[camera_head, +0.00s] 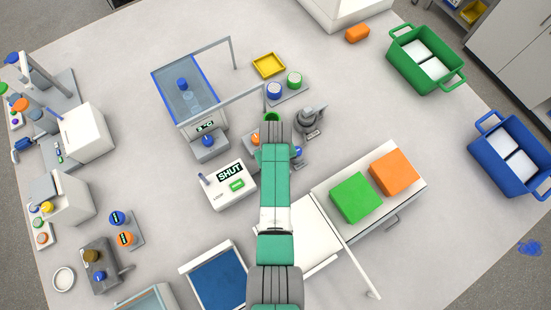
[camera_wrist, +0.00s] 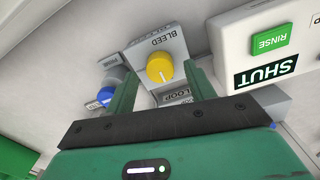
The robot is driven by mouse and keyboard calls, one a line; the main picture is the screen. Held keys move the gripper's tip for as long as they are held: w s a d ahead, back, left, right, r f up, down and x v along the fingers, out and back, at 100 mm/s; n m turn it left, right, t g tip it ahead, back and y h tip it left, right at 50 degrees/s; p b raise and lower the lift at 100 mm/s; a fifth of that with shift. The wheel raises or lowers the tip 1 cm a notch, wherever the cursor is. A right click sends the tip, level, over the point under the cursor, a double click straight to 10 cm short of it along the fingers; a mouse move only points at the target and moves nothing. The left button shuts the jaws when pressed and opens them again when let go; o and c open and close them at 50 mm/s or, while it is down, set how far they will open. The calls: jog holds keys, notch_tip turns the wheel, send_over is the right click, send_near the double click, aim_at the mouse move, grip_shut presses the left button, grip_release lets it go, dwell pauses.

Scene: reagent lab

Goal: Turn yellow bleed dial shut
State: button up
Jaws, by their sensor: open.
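The yellow bleed dial (camera_wrist: 160,68) sits on a grey block marked BLEED in the wrist view. It has a short pale line on its face. My gripper (camera_wrist: 163,82) is open, with one green finger on each side of the block, below the dial in the picture. No finger visibly touches the dial. A label reading LOOP (camera_wrist: 176,98) shows between the fingers. In the head view my arm covers the spot and the yellow dial is hidden.
A white box with a SHUT display (camera_head: 229,173) and a green RINSE button (camera_wrist: 271,40) stands close by the dial. A blue knob (camera_wrist: 105,97) is just left of my left finger. A grey stand (camera_head: 311,122) and a tray with two capped jars (camera_head: 290,95) stand near my arm.

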notch_tip(320, 180, up, 6)
jog(key=shift+r, duration=0.15)
dwell(0.5)
